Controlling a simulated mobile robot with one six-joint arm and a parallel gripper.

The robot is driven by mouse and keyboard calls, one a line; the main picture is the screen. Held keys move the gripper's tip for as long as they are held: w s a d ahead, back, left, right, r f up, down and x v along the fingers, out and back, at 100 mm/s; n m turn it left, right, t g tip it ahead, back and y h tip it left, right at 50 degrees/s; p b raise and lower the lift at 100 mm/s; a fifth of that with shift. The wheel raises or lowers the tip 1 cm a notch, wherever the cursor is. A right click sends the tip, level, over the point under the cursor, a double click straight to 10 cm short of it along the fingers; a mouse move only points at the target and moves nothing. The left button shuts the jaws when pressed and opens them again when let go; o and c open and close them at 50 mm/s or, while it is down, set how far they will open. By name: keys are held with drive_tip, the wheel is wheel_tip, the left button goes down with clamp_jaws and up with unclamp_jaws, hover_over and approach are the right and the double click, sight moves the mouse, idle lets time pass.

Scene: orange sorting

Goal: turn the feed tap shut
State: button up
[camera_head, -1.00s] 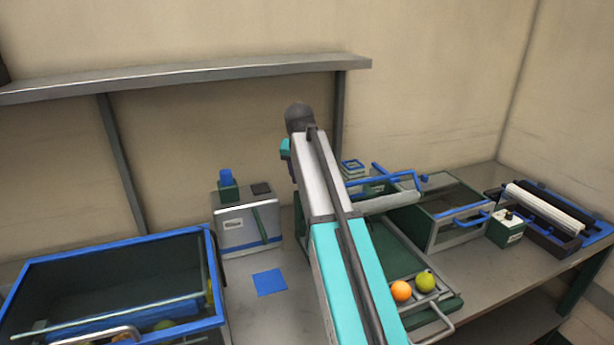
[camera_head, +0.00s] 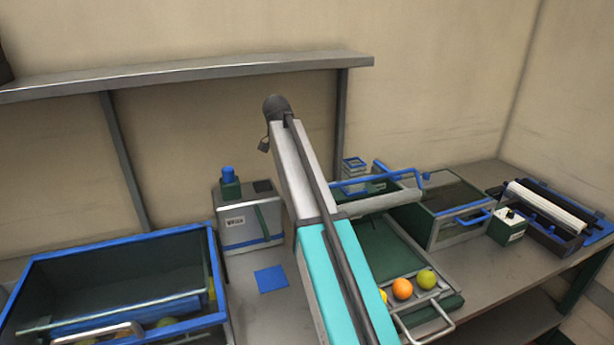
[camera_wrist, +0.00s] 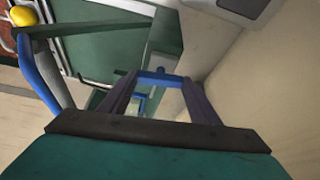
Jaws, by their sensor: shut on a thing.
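In the wrist view my gripper (camera_wrist: 158,80) has its two dark fingers on either side of a blue bar with a small knob (camera_wrist: 158,75). It is shut on this bar, which looks like the feed tap's handle. The tap's body is mostly hidden by the fingers. In the head view my arm crosses the middle of the picture, and the gripper is hidden. I cannot make out the held handle there.
A green tray (camera_head: 380,250) holds an orange (camera_head: 402,289) and a green fruit (camera_head: 426,279). A blue-rimmed bin (camera_head: 120,248) stands left. A grey box (camera_head: 238,222) stands near the wall, below a shelf (camera_head: 200,74). A glass-topped box (camera_head: 450,205) and a roller unit (camera_head: 550,210) stand right.

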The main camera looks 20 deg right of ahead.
drive_tip(key=shift+w+m, duration=0.1)
drive_tip(key=shift+m, duration=0.5)
drive_tip(key=o, duration=1)
drive_tip(key=shift+o, duration=0.2)
drive_tip(key=b+v, duration=0.2)
drive_tip(key=v, duration=1.1)
drive_tip(key=shift+w+r+b, duration=0.2)
drive_tip(key=shift+r+b, duration=0.2)
drive_tip(key=shift+s+f, duration=0.1)
